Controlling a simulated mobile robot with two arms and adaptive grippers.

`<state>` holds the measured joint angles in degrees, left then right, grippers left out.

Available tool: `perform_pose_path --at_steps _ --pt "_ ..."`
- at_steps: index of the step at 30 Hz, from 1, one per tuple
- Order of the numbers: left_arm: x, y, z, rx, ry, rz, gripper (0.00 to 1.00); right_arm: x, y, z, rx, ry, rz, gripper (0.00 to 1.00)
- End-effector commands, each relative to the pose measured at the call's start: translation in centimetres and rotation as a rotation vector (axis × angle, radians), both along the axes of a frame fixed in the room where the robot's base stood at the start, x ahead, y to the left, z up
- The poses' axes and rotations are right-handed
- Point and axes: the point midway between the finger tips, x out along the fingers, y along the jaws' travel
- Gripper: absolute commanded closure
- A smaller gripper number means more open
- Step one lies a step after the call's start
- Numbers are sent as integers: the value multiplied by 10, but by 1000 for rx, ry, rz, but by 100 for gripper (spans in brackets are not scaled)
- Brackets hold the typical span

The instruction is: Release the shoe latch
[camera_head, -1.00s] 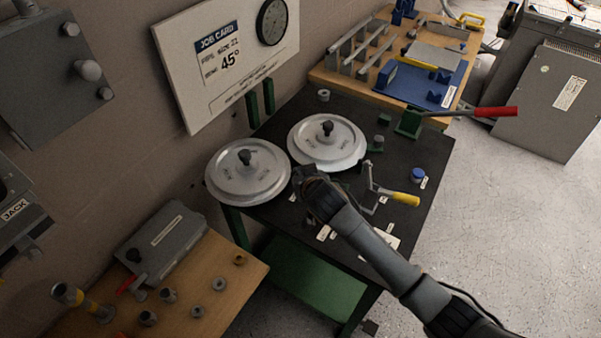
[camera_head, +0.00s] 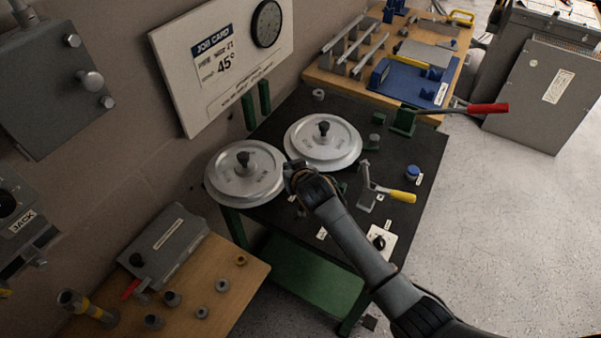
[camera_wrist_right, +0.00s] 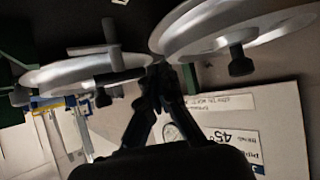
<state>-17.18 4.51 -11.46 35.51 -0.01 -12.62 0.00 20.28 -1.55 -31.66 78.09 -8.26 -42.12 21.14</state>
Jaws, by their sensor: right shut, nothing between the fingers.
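I cannot tell for certain which part is the shoe latch. Two round silver discs with black knobs, a left one (camera_head: 228,184) and a right one (camera_head: 340,146), lie on the dark top of a green bench (camera_head: 415,140). My right gripper (camera_head: 290,168) is shut and empty beside the gap between the discs, nearer the left one. In the right wrist view its fingertips (camera_wrist_right: 163,76) are together near the two disc rims; contact is unclear. A yellow-handled crank lever (camera_head: 402,196) stands right of the gripper. My forearm hides part of the bench. My left gripper is out of view.
A red-handled lever (camera_head: 488,108) sticks out past the bench's back right. A blue knob (camera_head: 412,172) and a white plate with a black knob (camera_head: 380,241) are on the right side. A job card board (camera_head: 190,85) stands behind. A wooden table (camera_head: 225,290) is at the lower left.

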Motion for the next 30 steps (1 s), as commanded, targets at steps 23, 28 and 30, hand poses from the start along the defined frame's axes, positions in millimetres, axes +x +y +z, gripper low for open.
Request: perform_pose_path --at_steps 23,28,30 --pt "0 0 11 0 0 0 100 0 -11 1 -3 0 -2 100" --pt "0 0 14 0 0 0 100 -1 -16 0 -3 0 -2 100" --pt "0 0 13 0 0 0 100 -1 -16 0 -3 0 -2 100"
